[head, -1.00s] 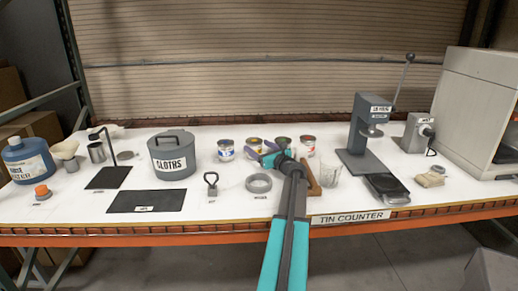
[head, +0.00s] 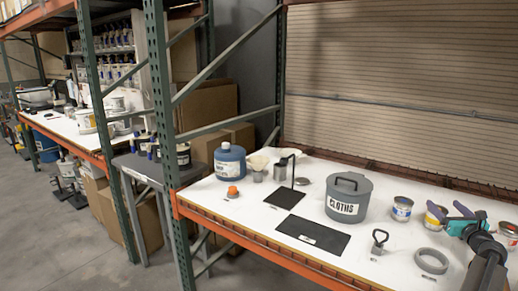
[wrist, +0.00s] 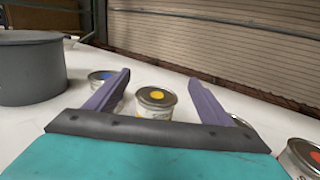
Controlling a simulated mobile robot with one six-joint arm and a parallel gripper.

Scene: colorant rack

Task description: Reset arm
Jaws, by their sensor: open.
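My gripper (head: 450,214) shows at the right edge of the head view, over the white counter near the small tins. In the wrist view its two purple fingers (wrist: 158,95) are spread wide with nothing between them touching. A tin with a yellow dot on its lid (wrist: 156,100) stands on the counter beyond and between the fingers, apart from them. A blue-dotted tin (wrist: 103,76) is partly hidden behind the left finger. A red-dotted tin (wrist: 303,157) is at the lower right.
A grey CLOTHS pot (head: 348,198), black mat (head: 312,236), blue bottle (head: 230,163), grey ring (head: 431,261) and black-handled tool (head: 379,241) stand on the counter. A green rack upright (head: 160,100) rises at its left end. Floor is open at the lower left.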

